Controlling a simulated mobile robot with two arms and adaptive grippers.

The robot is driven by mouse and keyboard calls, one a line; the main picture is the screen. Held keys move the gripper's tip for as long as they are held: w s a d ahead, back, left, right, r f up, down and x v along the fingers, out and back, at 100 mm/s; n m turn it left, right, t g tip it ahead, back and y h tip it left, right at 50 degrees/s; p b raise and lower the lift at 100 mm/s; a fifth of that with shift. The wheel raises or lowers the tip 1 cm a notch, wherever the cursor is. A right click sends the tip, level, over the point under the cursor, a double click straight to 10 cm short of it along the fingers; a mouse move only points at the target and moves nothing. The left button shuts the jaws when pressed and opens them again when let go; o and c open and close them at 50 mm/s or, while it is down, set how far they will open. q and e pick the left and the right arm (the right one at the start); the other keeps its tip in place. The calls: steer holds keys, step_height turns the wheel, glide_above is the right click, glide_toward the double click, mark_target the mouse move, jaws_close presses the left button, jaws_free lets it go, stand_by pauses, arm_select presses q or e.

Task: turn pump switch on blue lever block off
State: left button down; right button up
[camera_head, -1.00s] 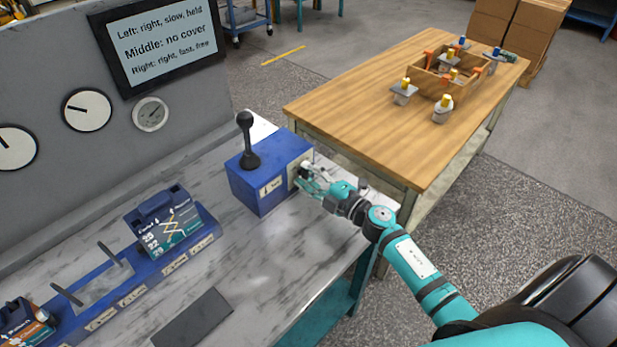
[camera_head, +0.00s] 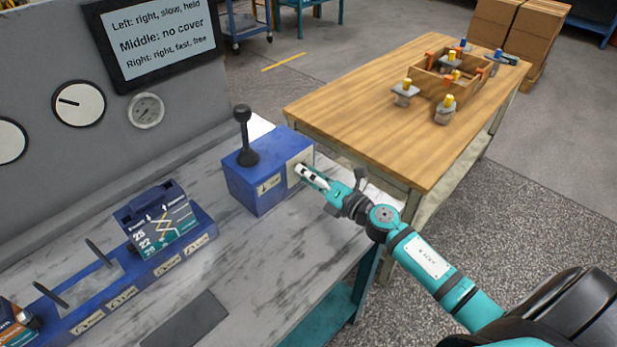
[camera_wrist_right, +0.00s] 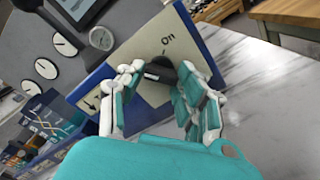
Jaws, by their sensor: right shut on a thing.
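The blue lever block (camera_head: 243,192) stands at the right end of the grey bench, with a black lever (camera_head: 245,140) upright on top. The pump switch is a black knob (camera_wrist_right: 160,71) on a light plate (camera_wrist_right: 150,92) on the block's side, with the word "On" beside it in the right wrist view. My right gripper (camera_head: 303,172) is at this plate, its fingers (camera_wrist_right: 160,78) on both sides of the knob and shut on it. In the head view the fingers hide the knob. My left gripper is not in view.
A blue rail (camera_head: 137,285) with a valve module (camera_head: 160,220) lies on the bench to the left. Gauges (camera_head: 78,103) and a sign (camera_head: 158,42) are on the grey panel. A wooden table (camera_head: 370,125) with a parts box stands beyond my right arm.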

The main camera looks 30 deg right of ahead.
steer(key=shift+f+n, duration=0.2)
steer(key=shift+n, duration=0.5)
steer(key=shift+b, duration=0.3)
steer(key=o, duration=1.1)
steer(key=shift+r, duration=0.1)
steer(key=shift+o, duration=0.2)
steer(key=v, duration=1.2)
